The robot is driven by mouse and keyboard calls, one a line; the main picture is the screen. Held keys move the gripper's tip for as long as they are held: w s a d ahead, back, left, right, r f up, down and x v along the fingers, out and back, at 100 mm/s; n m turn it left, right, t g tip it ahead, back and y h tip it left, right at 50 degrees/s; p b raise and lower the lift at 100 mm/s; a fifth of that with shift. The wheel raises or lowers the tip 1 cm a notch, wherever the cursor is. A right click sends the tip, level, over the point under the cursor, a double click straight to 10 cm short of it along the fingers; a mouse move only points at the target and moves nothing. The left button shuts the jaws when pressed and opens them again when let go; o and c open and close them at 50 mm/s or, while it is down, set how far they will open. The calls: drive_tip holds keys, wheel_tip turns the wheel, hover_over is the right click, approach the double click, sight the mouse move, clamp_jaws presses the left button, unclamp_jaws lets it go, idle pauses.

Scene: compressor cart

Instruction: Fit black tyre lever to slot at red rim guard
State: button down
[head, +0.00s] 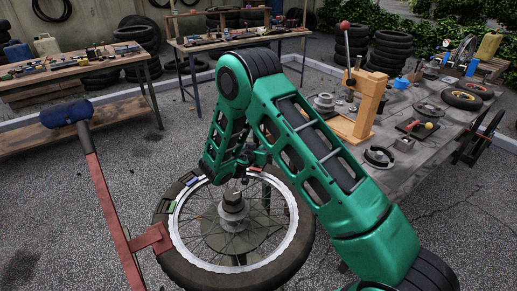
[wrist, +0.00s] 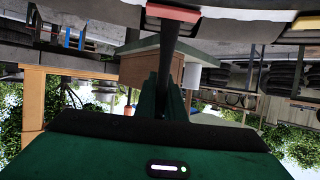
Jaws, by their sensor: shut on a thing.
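My gripper (wrist: 163,98) is shut on the black tyre lever (wrist: 165,45) in the wrist view. The lever runs away from the fingers toward the red rim guard (wrist: 172,13) at the top. Its far end overlaps the guard's edge there; I cannot tell whether it is in the slot or only touching. In the head view my arm reaches down to the far side of the spoked wheel (head: 172,257), and the red guard (head: 255,169) shows small beside it. The fingers and most of the lever are hidden there by my arm.
A blue guard (head: 192,182) and a green guard (head: 171,207) sit on the rim's left side. A red stand arm with a blue head (head: 66,112) rises at the left. A cluttered workbench (head: 400,180) stands to the right, and tables (head: 75,73) stand behind.

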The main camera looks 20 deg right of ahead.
drive_tip(key=shift+f, duration=0.6)
